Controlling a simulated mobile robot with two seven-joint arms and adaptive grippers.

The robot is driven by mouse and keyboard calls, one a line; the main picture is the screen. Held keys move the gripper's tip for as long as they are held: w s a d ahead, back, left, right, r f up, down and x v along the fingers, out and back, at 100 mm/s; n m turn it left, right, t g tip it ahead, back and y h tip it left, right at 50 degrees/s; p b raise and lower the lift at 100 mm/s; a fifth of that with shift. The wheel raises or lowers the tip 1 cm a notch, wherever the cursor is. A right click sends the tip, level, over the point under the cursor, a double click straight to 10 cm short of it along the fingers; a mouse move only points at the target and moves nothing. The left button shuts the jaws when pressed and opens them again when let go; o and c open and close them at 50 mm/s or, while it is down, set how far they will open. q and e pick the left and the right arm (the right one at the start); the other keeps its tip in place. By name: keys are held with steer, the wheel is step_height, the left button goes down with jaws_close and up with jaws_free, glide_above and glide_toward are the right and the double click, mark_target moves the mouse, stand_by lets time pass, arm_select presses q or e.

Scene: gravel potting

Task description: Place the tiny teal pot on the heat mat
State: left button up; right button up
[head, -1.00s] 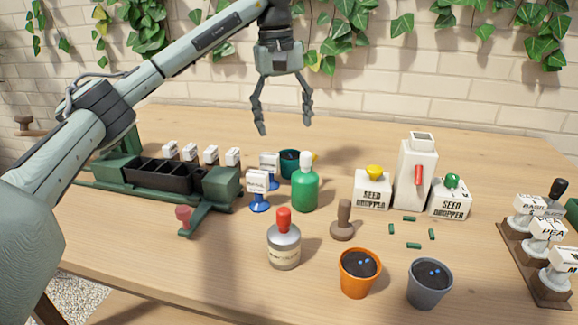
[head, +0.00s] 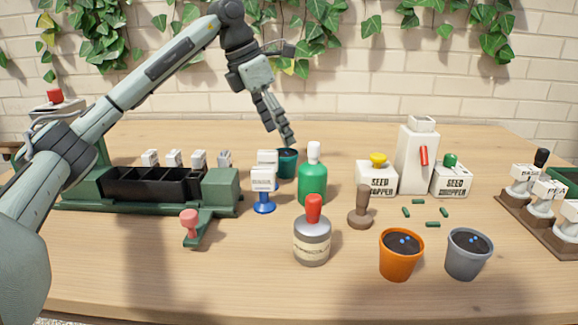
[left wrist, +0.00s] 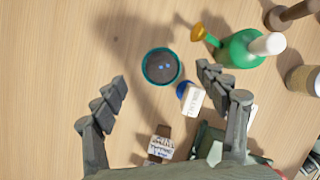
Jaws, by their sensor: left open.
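The tiny teal pot (head: 288,164) stands upright on the table behind the green bottle, filled with dark soil. In the left wrist view the teal pot (left wrist: 147,75) shows from above, with blue specks on its soil. My left gripper (head: 281,137) is open and empty, its fingers pointing down just above the pot. In the left wrist view the open fingers (left wrist: 160,77) are spread to either side of the pot, apart from it. I cannot make out a heat mat in these views. My right gripper is out of view.
Close to the pot are a green bottle (head: 313,185) and a blue-based label stamp (head: 263,190). A green rack with a black tray (head: 150,184) stands left. Orange (head: 401,262) and grey (head: 466,262) pots stand in front. Seed hoppers (head: 376,180) stand right.

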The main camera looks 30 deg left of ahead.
mark_target(285, 153)
arm_select(q)
steer(key=x, duration=0.7)
steer(key=shift+s+a+f+b, duration=0.1)
steer(key=shift+s+f+b, duration=0.2)
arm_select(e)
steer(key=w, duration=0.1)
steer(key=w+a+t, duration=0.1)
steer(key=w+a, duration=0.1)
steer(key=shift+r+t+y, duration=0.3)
arm_select(q)
steer(key=shift+r, duration=0.1)
steer(key=c, duration=1.4)
